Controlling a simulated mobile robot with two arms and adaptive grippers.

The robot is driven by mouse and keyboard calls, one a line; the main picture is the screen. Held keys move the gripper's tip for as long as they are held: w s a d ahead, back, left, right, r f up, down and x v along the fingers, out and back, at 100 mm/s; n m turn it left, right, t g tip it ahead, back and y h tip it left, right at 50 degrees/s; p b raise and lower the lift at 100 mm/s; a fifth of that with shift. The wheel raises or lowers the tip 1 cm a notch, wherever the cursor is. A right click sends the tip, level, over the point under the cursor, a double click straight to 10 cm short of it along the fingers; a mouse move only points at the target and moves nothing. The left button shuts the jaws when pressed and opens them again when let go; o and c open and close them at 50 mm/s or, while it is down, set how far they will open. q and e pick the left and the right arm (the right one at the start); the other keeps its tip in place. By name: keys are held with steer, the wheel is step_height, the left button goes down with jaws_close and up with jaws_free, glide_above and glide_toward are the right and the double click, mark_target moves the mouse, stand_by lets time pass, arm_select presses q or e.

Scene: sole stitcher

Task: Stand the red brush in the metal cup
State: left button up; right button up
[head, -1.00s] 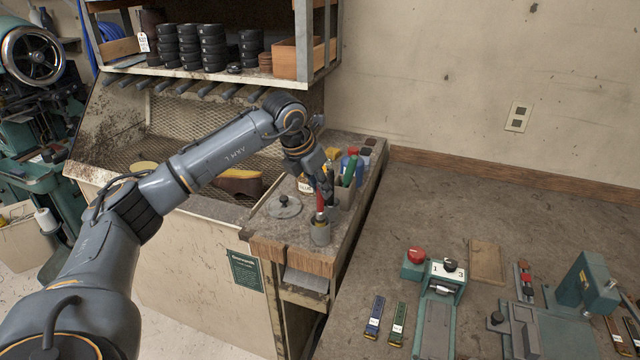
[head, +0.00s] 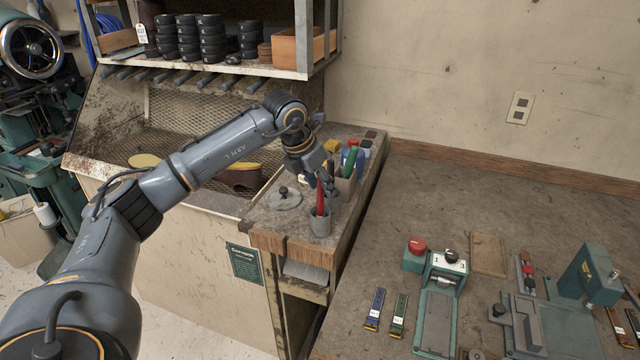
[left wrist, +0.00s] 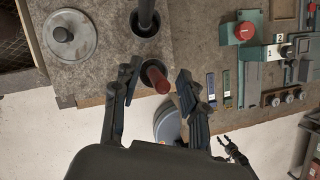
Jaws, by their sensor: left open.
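The metal cup (head: 320,224) stands near the front end of the side bench. The red brush (head: 320,197) stands in it, handle up and slightly tilted. My left gripper (head: 326,180) is just above and behind the cup. In the left wrist view, my left gripper (left wrist: 158,84) is open, with its fingers apart on either side of the red brush's handle (left wrist: 157,80) and a gap on both sides.
A round grey lid with a knob (head: 284,199) lies left of the cup. A holder (head: 345,188) with a green-handled tool (head: 349,162) and bottles stand behind. The workbench (head: 440,200) at right carries a red-button device (head: 417,246) and strips; its back is clear.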

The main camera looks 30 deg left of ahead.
arm_select(q)
steer(key=v, duration=1.2)
stand_by(0.5)
